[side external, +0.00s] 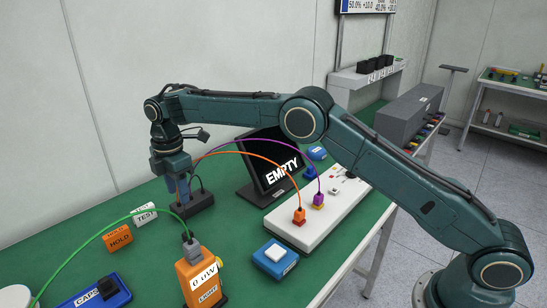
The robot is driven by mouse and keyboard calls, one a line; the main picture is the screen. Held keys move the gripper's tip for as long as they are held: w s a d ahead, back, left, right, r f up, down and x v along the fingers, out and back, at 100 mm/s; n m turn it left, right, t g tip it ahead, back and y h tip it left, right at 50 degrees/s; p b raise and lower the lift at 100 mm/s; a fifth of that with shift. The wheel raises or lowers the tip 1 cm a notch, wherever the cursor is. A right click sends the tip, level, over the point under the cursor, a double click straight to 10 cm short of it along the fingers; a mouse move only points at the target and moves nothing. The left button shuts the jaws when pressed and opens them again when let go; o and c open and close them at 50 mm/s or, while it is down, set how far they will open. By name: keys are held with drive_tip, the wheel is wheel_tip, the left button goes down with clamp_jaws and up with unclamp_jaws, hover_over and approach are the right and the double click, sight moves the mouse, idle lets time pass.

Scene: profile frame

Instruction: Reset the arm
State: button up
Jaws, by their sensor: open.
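My gripper (181,203) points down at the left of the side external view, above the green bench top (120,262). Its jaws are open, and I see nothing held between them. It is beside a dark block (201,203), partly in front of it; I cannot tell whether they touch. My teal arm reaches across the picture from its base at the lower right, bent at the elbow.
Purple (255,144) and orange (262,157) cables arch to a white panel (290,225). An "EMPTY" screen (265,160), a blue button box (275,257) and "HOLD" (118,239) and "TEST" (145,214) blocks stand nearby.

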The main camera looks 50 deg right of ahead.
drive_tip(key=s+d+r+m+t, duration=0.1)
drive_tip(key=s+d+r+m, duration=0.4)
drive_tip(key=s+r, duration=0.4)
drive_tip(key=s+d+r+m+t, duration=0.2)
drive_tip(key=s+d+r+m, duration=0.2)
drive_tip(key=s+d+r, duration=0.55)
drive_tip(key=s+d+f+m+t, duration=0.1)
drive_tip(key=s+m, duration=0.3)
drive_tip(key=s, duration=0.8)
drive_tip(key=s+d+f+m+t, duration=0.1)
drive_tip(key=s+m, duration=0.4)
drive_tip(key=s, duration=0.7)
drive_tip(key=shift+s+d+f+t, duration=0.3)
drive_tip(key=shift+d+f, duration=0.5)
drive_tip(key=shift+d, duration=0.45)
